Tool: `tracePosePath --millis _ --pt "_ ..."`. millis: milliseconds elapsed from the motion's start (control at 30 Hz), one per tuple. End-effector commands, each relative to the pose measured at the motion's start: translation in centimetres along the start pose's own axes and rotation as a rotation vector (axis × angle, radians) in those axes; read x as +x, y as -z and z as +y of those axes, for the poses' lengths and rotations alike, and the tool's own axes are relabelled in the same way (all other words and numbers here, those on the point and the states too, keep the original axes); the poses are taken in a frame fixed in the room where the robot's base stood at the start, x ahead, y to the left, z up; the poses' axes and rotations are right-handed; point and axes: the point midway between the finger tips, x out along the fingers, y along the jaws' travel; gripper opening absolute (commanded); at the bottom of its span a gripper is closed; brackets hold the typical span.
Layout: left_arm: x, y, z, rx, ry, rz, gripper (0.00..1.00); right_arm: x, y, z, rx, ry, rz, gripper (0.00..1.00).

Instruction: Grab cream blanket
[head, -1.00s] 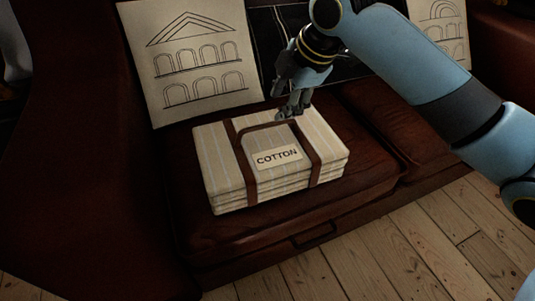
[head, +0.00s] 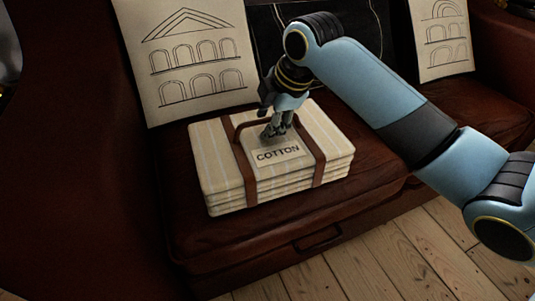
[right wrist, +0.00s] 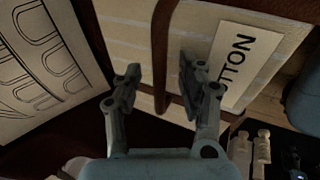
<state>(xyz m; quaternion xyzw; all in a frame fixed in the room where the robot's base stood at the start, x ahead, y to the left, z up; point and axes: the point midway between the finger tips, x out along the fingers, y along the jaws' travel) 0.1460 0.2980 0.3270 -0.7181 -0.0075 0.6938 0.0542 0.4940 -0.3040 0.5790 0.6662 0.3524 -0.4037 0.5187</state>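The cream blanket (head: 222,165) is a folded, striped stack bound with brown straps and a label reading COTTON. It lies flat on the dark red sofa seat (head: 375,180). My right gripper (head: 277,131) is over its top, beside the brown handle strap (head: 247,126) and just above the label. The right wrist view shows my right gripper (right wrist: 160,74) with its two fingers apart. The brown strap (right wrist: 160,45) runs between the fingers, and neither finger is clearly pressed on it. The blanket (right wrist: 125,25) fills the upper middle there. My left gripper is not seen.
A cream cushion with drawn arches (head: 190,60) leans behind the blanket at left. A black cushion (head: 350,45) stands behind my right arm, and another arch cushion (head: 441,40) stands at right. Bare floorboards (head: 390,250) lie in front of the sofa.

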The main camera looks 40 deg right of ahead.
Motion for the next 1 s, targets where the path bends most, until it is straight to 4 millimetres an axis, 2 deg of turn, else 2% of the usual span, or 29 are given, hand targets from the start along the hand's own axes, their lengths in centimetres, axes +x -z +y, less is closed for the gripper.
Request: tracePosePath --millis 300,600,1000 --pt "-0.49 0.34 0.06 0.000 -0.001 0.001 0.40 0.22 0.04 0.08 0.000 -0.002 0.001 0.40" --pt "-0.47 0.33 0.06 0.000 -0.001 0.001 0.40 0.22 0.03 0.07 0.000 -0.002 0.001 0.01" --pt "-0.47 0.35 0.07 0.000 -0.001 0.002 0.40 0.22 0.03 0.06 0.000 -0.001 0.000 0.00"
